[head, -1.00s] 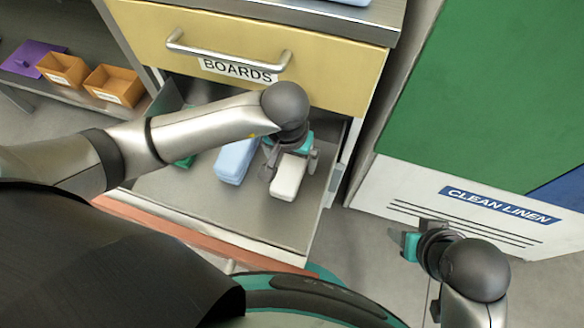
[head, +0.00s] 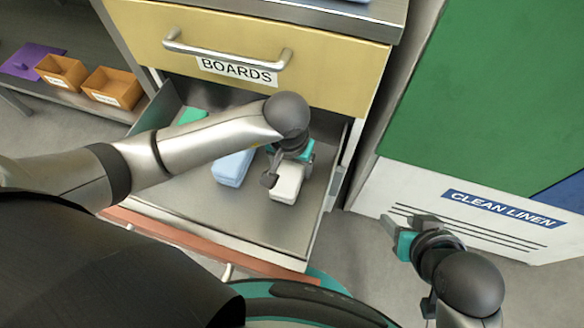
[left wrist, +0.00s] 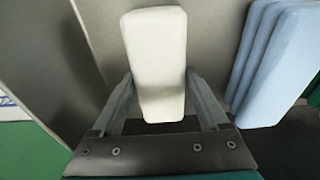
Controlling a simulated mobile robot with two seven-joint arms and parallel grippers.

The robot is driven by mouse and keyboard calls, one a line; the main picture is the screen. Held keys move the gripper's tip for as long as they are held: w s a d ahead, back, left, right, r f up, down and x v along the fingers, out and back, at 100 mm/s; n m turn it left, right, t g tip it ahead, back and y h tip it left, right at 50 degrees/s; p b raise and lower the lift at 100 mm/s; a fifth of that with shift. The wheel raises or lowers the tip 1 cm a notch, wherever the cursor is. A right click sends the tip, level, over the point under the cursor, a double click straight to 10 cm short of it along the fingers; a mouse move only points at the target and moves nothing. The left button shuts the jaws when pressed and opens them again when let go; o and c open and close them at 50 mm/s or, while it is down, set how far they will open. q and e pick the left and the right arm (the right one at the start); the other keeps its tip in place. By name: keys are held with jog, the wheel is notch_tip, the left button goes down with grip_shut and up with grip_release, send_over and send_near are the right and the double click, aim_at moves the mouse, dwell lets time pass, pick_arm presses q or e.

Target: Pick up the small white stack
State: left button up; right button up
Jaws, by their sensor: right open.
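The small white stack (head: 287,184) lies in the open drawer, partly hidden by my left gripper. In the left wrist view the white stack (left wrist: 153,60) stretches up between the two fingers. My left gripper (head: 285,172) is over the stack, with narrow gaps between its spread fingers (left wrist: 160,88) and the stack's long sides. My right gripper (head: 393,232) is open and empty, away from the drawer at the right, in front of the white panel.
A light blue stack (head: 232,168) lies left of the white one and shows layers in the wrist view (left wrist: 275,60). A green item (head: 192,116) is further back. The drawer (head: 225,218) sits under a closed yellow drawer (head: 150,30) labelled BOARDS. A CLEAN LINEN unit (head: 480,225) stands right.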

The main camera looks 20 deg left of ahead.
pick_arm(q)
jog(key=c, duration=0.9)
jog(key=shift+r, duration=0.15)
